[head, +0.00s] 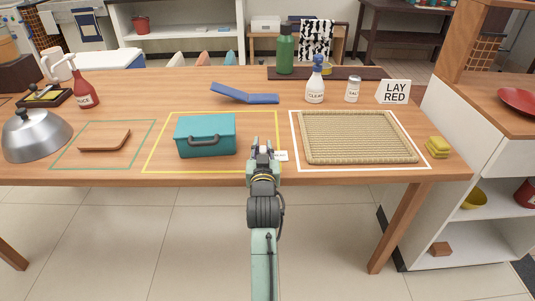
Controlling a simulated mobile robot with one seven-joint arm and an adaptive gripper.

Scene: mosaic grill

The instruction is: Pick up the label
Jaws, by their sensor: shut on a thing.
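A small white label (282,156) with tiny dark print I cannot read shows at the right side of my gripper, between the yellow and white outlines near the table's front. My gripper (263,148) is shut on the label. The fingers and wrist hide part of it, and I cannot tell whether it touches the table.
A teal lidded box (206,135) stands close to the left of my gripper. A woven tray (358,138) lies to the right. A blue bent piece (245,95), a spray bottle (315,82) and a "LAY RED" card (394,91) stand behind on the wooden table.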

